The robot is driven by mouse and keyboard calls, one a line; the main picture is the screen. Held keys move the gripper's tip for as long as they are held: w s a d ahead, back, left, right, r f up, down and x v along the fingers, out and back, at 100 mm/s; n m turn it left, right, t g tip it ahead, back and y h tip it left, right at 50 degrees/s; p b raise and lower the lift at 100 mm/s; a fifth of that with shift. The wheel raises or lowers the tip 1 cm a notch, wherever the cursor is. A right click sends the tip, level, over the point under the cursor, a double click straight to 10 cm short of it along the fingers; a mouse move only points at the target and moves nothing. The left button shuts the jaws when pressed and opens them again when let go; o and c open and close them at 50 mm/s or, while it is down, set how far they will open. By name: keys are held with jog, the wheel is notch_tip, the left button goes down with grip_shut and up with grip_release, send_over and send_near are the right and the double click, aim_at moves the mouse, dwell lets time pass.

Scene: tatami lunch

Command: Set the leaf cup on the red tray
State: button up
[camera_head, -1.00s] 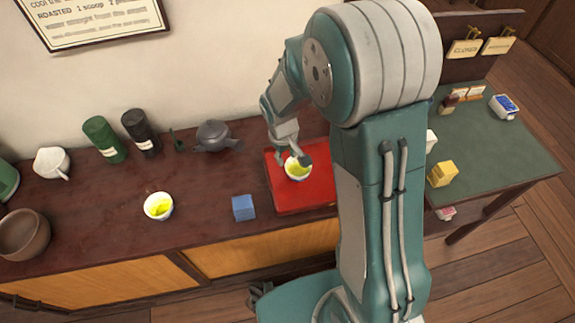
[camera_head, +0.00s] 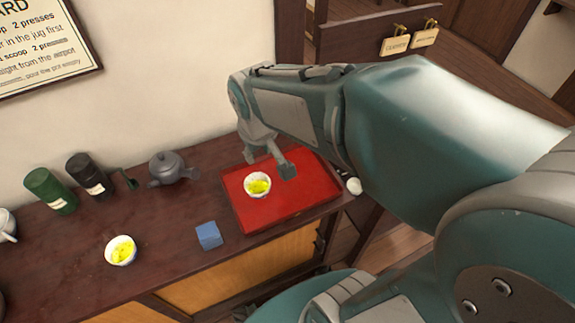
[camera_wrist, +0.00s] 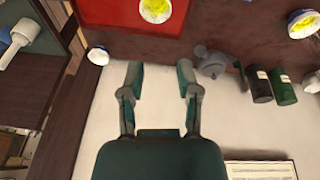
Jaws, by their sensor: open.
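A small white cup (camera_head: 257,187) with yellow-green contents stands upright on the red tray (camera_head: 305,195), toward its left part. In the wrist view this cup (camera_wrist: 155,10) and the tray (camera_wrist: 108,14) are at the top edge. A similar cup (camera_head: 121,251) stands on the counter to the left; it shows at the upper right in the wrist view (camera_wrist: 303,22). I cannot tell from markings which is the leaf cup. My gripper (camera_head: 269,164) is open and empty, just behind the tray cup in the picture and apart from it. Its spread fingers show in the wrist view (camera_wrist: 160,80).
A blue block (camera_head: 209,236) sits on the counter left of the tray. A grey teapot (camera_head: 170,168), a black canister (camera_head: 88,175) and a green canister (camera_head: 50,190) stand along the wall. A small white object (camera_head: 354,186) is right of the tray.

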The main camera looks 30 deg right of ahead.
jog(key=s+r+m+t, duration=0.1)
jog(key=s+r, duration=0.2)
jog(key=s, duration=0.2)
jog(key=s+d+r+m+t, duration=0.1)
jog(key=s+r, duration=0.2)
jog(key=s, duration=0.3)
jog(key=shift+d+t, duration=0.15)
jog(key=shift+t, duration=0.15)
